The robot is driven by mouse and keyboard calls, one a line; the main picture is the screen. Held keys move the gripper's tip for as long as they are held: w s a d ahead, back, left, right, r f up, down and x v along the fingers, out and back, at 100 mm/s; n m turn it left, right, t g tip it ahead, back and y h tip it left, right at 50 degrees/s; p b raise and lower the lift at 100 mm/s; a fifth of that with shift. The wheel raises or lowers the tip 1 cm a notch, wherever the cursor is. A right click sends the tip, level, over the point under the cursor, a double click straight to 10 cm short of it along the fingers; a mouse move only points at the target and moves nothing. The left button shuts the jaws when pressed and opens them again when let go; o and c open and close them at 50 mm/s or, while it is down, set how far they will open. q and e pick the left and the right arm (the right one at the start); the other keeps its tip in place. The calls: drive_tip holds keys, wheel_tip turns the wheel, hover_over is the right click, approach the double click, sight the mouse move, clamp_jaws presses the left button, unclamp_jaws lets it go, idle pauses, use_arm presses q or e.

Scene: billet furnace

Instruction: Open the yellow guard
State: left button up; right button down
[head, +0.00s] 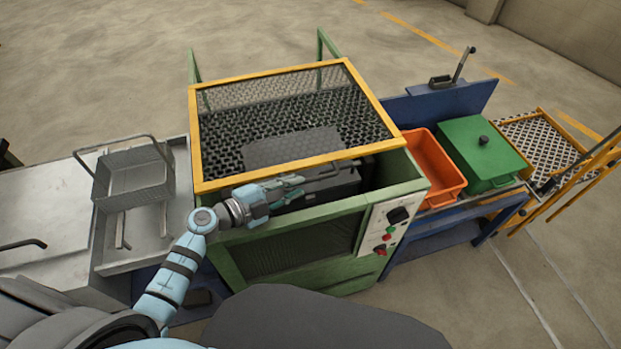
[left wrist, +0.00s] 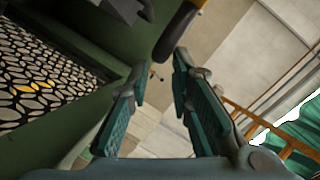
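The yellow guard (head: 272,172) is a yellow frame with dark wire mesh, lying over the top of the green machine (head: 285,240). A dark bar handle (head: 338,166) runs along the right part of its front edge. My left gripper (head: 300,187) is in front of that edge, just left of and below the handle. In the left wrist view, its two fingers (left wrist: 158,78) are apart with nothing between them. A dark rounded bar (left wrist: 178,32), which looks like the handle, is beyond the fingertips. My right gripper is not in view.
A control panel (head: 391,223) with a black knob and buttons is at the machine's front right. A wire basket (head: 135,175) stands on the grey bench at left. An orange bin (head: 430,168) and a green lidded box (head: 482,155) stand at right. Green posts (head: 322,45) rise behind the guard.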

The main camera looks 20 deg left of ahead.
sight(307, 180)
use_arm(q)
drive_tip(key=x, duration=0.5)
drive_tip(key=shift+f+b, duration=0.1)
drive_tip(key=shift+b, duration=0.3)
drive_tip(key=shift+w+d, duration=0.25)
drive_tip(key=shift+d, duration=0.05)
drive_tip(key=shift+c, duration=0.2)
clamp_jaws()
